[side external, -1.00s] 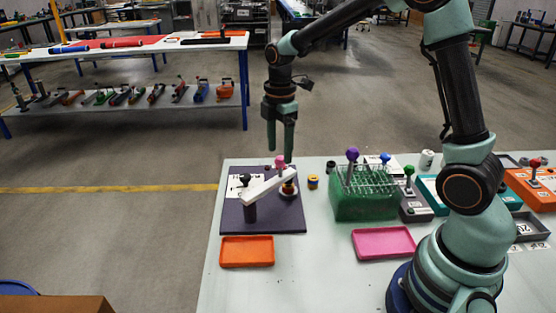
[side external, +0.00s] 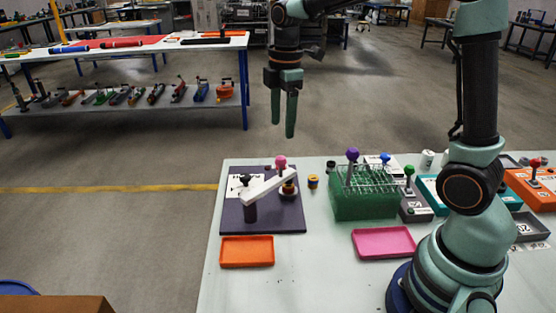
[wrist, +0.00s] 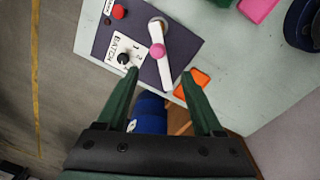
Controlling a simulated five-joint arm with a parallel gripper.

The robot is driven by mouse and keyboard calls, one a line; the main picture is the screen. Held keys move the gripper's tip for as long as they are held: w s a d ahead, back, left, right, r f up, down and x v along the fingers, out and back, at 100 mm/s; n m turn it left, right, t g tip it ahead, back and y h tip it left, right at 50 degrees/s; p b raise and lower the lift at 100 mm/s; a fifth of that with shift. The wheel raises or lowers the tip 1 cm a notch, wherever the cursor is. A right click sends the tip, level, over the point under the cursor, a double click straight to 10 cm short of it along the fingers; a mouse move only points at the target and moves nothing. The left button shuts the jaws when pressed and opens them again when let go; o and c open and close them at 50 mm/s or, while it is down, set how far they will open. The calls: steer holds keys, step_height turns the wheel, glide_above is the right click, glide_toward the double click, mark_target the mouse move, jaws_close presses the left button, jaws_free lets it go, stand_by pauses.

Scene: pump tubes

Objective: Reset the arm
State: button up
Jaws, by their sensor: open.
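My gripper (side external: 283,132) is open and empty, raised well above the table's far edge in the side view, fingers pointing down. It also shows in the wrist view (wrist: 163,80), its two fingers spread apart with nothing between them. Below it lies a dark purple board (side external: 279,217) with a white lever arm (side external: 266,187) across it. A white label shows on the board in the wrist view, partly readable.
On the table are an orange tray (side external: 247,252), a pink tray (side external: 384,243), a green rack (side external: 363,206) with a purple-knobbed item (side external: 352,155), and a small yellow-and-black piece (side external: 313,182). Orange and teal boxes crowd the right. The space around my raised gripper is clear.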

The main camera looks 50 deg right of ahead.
steer(key=s+a+r+m+t, duration=0.1)
steer(key=s+m+t, duration=0.1)
steer(key=s+m, duration=0.4)
steer(key=s+a+r+m+t, duration=0.1)
steer(key=s+a+m+t, duration=0.1)
steer(key=s+m, duration=0.4)
steer(key=shift+s+r+m+t, duration=0.25)
steer(key=shift+s+m+t, duration=0.2)
steer(key=shift+m, duration=0.55)
